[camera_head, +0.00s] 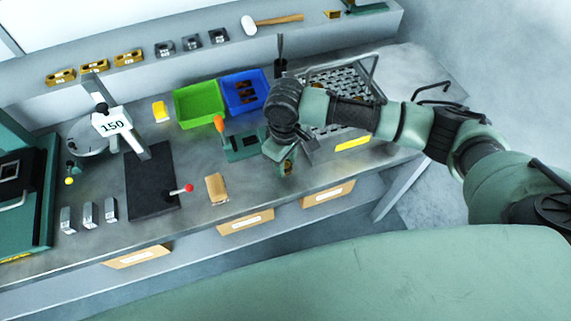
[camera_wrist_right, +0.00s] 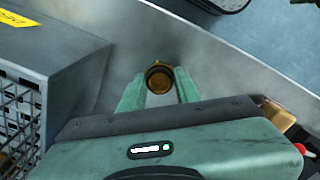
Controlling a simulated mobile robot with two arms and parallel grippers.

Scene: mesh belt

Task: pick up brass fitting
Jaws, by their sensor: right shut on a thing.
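A brass fitting (camera_wrist_right: 159,78) shows in the right wrist view as a round, ring-like brass piece between the two green fingers. My right gripper (camera_wrist_right: 160,88) is shut on it. In the head view my right gripper (camera_head: 287,167) points down over the front part of the bench, and a small brass-coloured bit of the fitting (camera_head: 288,164) shows between its fingers. Most of the fitting is hidden by the fingers there. I cannot tell whether it touches the bench top. My left gripper is not in view.
A wire-mesh basket (camera_head: 345,85) stands right behind my right gripper. A green bin (camera_head: 199,105) and a blue bin (camera_head: 243,92) stand behind to the left. A tan block (camera_head: 217,188) and a black plate (camera_head: 150,180) lie left. The bench's front edge is close.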

